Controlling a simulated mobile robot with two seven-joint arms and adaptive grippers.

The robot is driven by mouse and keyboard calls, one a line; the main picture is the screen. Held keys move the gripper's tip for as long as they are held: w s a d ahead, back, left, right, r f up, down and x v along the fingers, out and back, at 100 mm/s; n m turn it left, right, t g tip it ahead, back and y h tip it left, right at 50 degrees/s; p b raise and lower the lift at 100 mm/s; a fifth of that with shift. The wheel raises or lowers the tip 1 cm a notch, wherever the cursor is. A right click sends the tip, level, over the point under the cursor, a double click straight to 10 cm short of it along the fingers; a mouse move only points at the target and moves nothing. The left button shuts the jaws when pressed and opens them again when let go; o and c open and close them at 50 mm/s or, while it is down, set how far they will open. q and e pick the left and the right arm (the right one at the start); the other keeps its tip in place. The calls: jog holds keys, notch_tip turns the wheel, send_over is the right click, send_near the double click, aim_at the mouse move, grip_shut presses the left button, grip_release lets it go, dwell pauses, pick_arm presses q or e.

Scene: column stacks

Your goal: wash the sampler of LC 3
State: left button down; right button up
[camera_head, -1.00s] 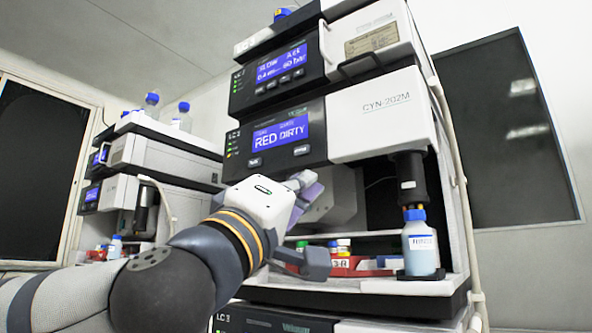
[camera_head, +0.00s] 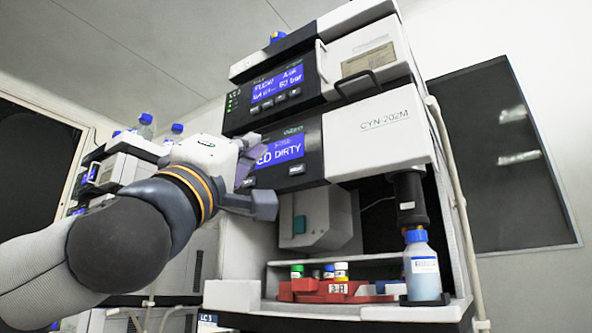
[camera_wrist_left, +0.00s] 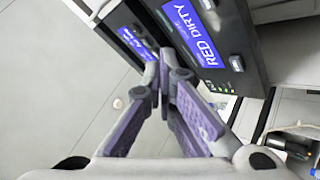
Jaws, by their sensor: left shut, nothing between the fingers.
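The LC 3 sampler (camera_head: 375,137) is the module marked CYN-202M in the middle of the stack. Its blue display (camera_head: 281,153) reads DIRTY, its left part hidden by my gripper in the head view; the wrist view shows RED DIRTY on the display (camera_wrist_left: 197,32). One dark button (camera_head: 296,169) shows under it. My left gripper (camera_head: 254,162) is shut and empty, in front of the left part of the panel; whether it touches cannot be told. In the wrist view its purple-padded fingers (camera_wrist_left: 164,62) meet near the panel's button side.
A red rack (camera_head: 312,290) with several capped vials stands in the open bay below. A blue-capped bottle (camera_head: 422,270) stands under a dark cylinder at right. The upper module (camera_head: 276,85) has its own display. Another stack with bottles (camera_head: 145,127) is behind my arm.

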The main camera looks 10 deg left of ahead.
aim_at(297, 170)
pick_arm(q)
jog(key=shift+w+d, duration=0.35)
jog(key=shift+w, duration=0.65)
jog(key=shift+w+d, duration=0.4)
jog(key=shift+w, duration=0.6)
jog(key=shift+w+d, duration=0.35)
jog(key=shift+w, duration=0.65)
jog(key=shift+w+d+p, duration=0.15)
jog(key=shift+w+p, duration=0.15)
jog(key=shift+w, duration=0.1)
jog(key=shift+w+d, duration=0.15)
jog(key=shift+w, duration=0.25)
jog(key=shift+s, duration=0.1)
jog(key=shift+s+a, duration=0.3)
jog(key=shift+s, duration=0.4)
